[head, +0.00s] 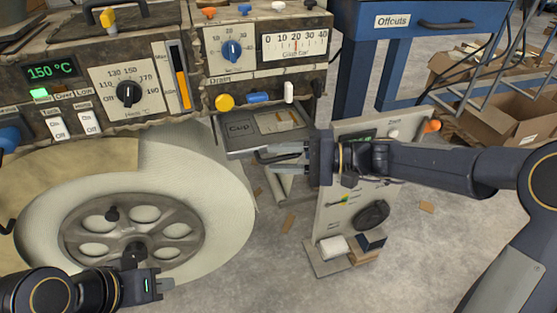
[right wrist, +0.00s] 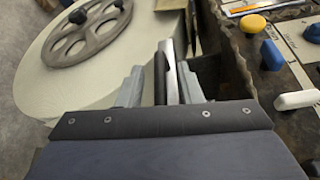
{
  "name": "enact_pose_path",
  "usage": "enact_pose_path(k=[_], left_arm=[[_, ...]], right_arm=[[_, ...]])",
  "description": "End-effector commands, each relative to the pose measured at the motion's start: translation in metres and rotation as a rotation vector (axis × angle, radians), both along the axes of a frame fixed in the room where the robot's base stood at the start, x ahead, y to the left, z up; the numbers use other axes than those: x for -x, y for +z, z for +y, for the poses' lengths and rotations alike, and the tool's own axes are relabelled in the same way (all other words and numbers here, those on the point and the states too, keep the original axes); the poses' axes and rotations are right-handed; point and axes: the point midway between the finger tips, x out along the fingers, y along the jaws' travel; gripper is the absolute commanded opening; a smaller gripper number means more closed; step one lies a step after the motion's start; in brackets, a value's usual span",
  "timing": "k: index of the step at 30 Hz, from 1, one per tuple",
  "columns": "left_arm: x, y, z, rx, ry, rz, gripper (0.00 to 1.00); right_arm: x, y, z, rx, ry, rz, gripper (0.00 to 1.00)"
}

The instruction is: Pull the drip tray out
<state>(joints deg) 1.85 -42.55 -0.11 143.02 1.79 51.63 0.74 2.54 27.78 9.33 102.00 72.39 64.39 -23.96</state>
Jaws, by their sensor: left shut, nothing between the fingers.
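The drip tray (head: 262,139) is a flat dark-grey tray marked "Cup", sticking out from under the middle of the machine. Its dark bar handle (head: 263,157) is at the tray's front. My right gripper (head: 284,157) reaches in from the right, its fingers apart on either side of the handle. The right wrist view shows the handle (right wrist: 160,78) as a dark bar between my right gripper's fingers (right wrist: 161,85), with some gap visible. My left gripper (head: 157,285) is shut and empty at the lower left, in front of the large cream roll, away from the tray.
The large cream roll (head: 215,215) with a spoked hub stands left of the tray. The machine's control panel (head: 125,90) is above it. An upright panel (head: 345,215) with a dark knob stands close below my right arm. A blue Offcuts bench (head: 440,35) and cardboard boxes (head: 510,115) are behind.

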Motion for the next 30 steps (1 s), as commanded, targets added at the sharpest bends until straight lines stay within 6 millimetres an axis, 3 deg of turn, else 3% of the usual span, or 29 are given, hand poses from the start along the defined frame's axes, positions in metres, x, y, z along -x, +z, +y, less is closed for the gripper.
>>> enact_pose_path(k=[11,18,30], left_arm=[[0.0001,-0.0012,-0.0001,0.000,0.000,0.000,0.00],[0.0001,-0.0013,0.0000,0.000,0.000,0.000,0.00],[0.0001,-0.0025,0.0000,0.000,0.000,0.000,0.00]], right_arm=[[-0.0004,-0.0005,0.0070,0.000,0.000,0.000,0.31],[-0.0004,-0.0005,0.0068,0.000,0.000,0.001,0.00],[0.0011,-0.0011,0.0060,0.001,-0.001,0.000,0.00]])
